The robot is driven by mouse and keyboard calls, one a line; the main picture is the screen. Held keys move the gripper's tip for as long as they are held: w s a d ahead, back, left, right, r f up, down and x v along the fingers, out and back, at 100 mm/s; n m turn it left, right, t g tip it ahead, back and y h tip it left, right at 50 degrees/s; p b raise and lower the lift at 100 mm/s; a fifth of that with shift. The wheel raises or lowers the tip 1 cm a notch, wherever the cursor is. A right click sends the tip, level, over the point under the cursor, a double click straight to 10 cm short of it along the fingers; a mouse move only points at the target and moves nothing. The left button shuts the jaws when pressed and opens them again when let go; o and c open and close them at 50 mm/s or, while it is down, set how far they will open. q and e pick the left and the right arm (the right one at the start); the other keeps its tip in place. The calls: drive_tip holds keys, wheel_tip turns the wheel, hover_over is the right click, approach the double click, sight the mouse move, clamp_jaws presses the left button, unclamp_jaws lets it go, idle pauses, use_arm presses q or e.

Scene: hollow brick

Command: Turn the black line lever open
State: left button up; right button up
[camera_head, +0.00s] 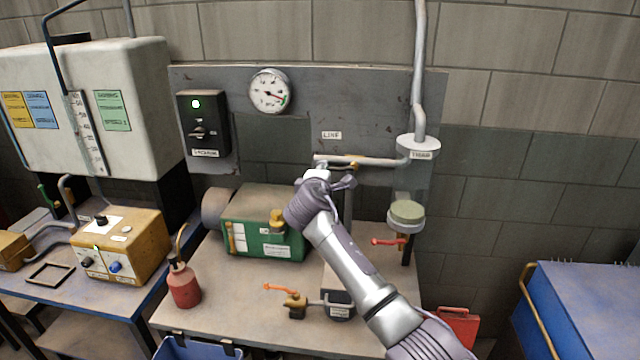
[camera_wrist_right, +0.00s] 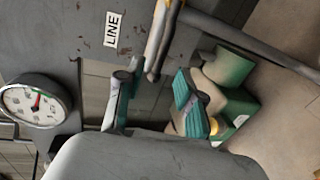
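The LINE label (camera_head: 331,135) is on the grey back panel, above a horizontal pipe (camera_head: 375,161). The label also shows in the right wrist view (camera_wrist_right: 113,29). There, a dark lever (camera_wrist_right: 154,65) lies along a brass-coloured fitting (camera_wrist_right: 172,14) on the pipe. My right gripper (camera_head: 332,179) is in front of the pipe's left end and hides part of the valve. In the right wrist view my right gripper (camera_wrist_right: 155,98) has its teal-padded fingers apart, with the lever end near the gap between them. Contact cannot be told. My left gripper is not in view.
A dial gauge (camera_head: 269,91) and a black switch box (camera_head: 203,131) are on the panel. Below stand a green pump (camera_head: 265,222), a red oil can (camera_head: 184,284), an orange-handled valve (camera_head: 295,303) and a red-handled valve (camera_head: 388,241). A blue box (camera_head: 580,310) is at right.

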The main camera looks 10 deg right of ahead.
drive_tip(key=v, duration=0.7)
